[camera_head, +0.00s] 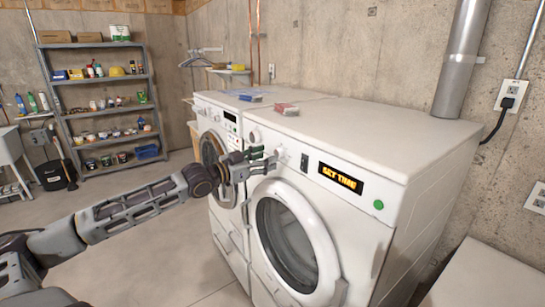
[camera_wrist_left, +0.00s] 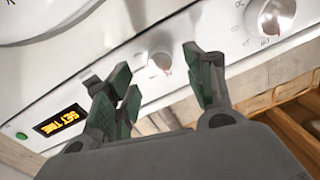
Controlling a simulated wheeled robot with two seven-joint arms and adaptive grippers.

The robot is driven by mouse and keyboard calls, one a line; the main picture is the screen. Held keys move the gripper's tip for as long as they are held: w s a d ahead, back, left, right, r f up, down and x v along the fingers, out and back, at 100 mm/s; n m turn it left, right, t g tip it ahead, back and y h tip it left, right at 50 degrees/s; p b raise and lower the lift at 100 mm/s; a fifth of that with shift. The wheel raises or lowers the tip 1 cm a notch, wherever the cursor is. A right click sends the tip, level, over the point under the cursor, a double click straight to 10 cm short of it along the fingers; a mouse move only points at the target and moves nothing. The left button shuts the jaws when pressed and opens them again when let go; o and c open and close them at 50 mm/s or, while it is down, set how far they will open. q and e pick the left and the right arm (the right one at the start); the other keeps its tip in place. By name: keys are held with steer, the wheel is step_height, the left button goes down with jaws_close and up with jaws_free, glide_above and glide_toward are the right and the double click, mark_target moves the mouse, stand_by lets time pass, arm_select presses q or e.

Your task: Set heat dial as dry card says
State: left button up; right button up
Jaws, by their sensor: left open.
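The near white dryer (camera_head: 400,140) has a lit amber display (camera_head: 341,179) that seems to read "SET TIME", and a green button (camera_head: 378,205). A large knob (camera_head: 254,135) with marks around it sits at the panel's left; it also shows in the left wrist view (camera_wrist_left: 274,17). A smaller knob (camera_wrist_left: 160,62) lies between the large knob and the display. Which knob sets heat is not legible. My left gripper (camera_head: 273,161) is open and empty in front of the panel, its fingers (camera_wrist_left: 160,75) either side of the smaller knob in the wrist view, apparently short of it. No readable dry card shows.
A reddish box (camera_head: 287,109) and a blue box (camera_head: 250,98) lie on the machine tops. A second white machine (camera_head: 203,108) stands to the left. A metal pipe (camera_head: 462,60) rises behind. Shelves (camera_head: 75,115) stand at the back left; the floor between is clear.

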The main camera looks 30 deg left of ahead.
mark_target(277, 153)
arm_select(q)
steer(key=shift+w+d+r, duration=0.1)
steer(key=shift+w+d, duration=0.05)
steer(key=shift+w, duration=0.25)
steer(key=shift+w+d, duration=0.15)
steer(key=shift+w, duration=0.5)
steer(key=shift+w+d, duration=0.3)
steer(key=shift+w, duration=0.35)
stand_by(0.5)
steer(key=c, duration=1)
